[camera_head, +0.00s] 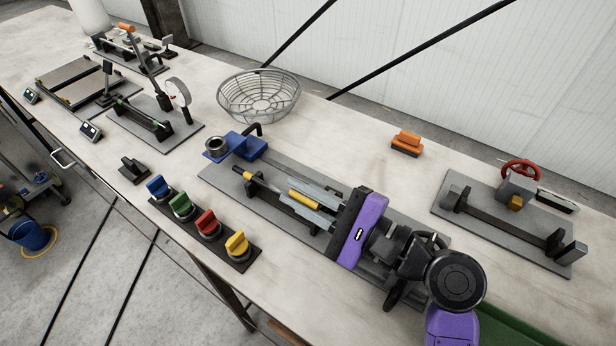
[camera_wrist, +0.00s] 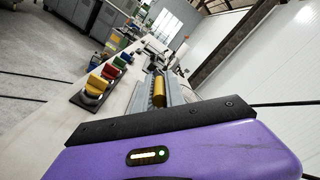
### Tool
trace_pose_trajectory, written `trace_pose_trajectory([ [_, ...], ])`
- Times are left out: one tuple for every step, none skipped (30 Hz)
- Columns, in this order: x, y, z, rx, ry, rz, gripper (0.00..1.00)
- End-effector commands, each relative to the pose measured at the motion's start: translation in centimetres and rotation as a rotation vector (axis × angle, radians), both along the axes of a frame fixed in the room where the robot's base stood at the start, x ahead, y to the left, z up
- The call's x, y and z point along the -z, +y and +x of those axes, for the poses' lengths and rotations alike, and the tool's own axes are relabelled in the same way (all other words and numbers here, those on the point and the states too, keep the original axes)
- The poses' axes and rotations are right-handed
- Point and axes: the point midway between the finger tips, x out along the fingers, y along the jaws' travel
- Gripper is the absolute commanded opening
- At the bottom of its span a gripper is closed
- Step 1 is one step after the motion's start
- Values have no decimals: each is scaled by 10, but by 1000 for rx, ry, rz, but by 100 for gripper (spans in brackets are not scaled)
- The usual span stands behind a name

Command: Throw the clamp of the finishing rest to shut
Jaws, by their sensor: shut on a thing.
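My gripper (camera_head: 287,192) reaches left over a long grey base plate (camera_head: 222,178) in the head view. Its grey fingers are shut on a yellow cylinder (camera_head: 304,200), which also shows between the fingers in the wrist view (camera_wrist: 159,91). The lower end of the cylinder is hidden by the fingers and hand. Just left of the fingertips is a yellow-tipped rod (camera_head: 249,176) over the same plate. I cannot tell for sure which fixture is the finishing rest; the clamp's state is unclear.
A blue fixture (camera_head: 250,146) with a ring stands at the plate's far end. Several coloured knobs (camera_head: 208,224) line the front edge. A wire basket (camera_head: 259,95), a dial-gauge fixture (camera_head: 178,93) and a red-wheel fixture (camera_head: 521,170) stand around. An orange-black block (camera_head: 407,143) lies behind.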

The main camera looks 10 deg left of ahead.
Motion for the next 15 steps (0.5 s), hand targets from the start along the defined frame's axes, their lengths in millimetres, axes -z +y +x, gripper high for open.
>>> trace_pose_trajectory([
  [5, -1, -2, 4, 6, 0, 0],
  [7, -1, -3, 4, 7, 0, 0],
  [9, 0, -5, 4, 7, 0, 0],
  [11, 0, -6, 4, 8, -1, 0],
  [12, 1, -7, 4, 8, -1, 0],
  [14, 2, -9, 2, 8, -1, 0],
  [15, 2, -10, 2, 9, 0, 0],
  [16, 2, -10, 2, 9, 0, 0],
  [17, 3, -11, 3, 9, 1, 0],
  [18, 3, -12, 3, 9, 1, 0],
  [19, 3, -12, 3, 9, 1, 0],
  [19, 3, -12, 3, 9, 2, 0],
  [20, 3, -13, 3, 9, 2, 0],
  [20, 3, -13, 3, 9, 2, 0],
  [21, 4, -13, 3, 9, 2, 0],
])
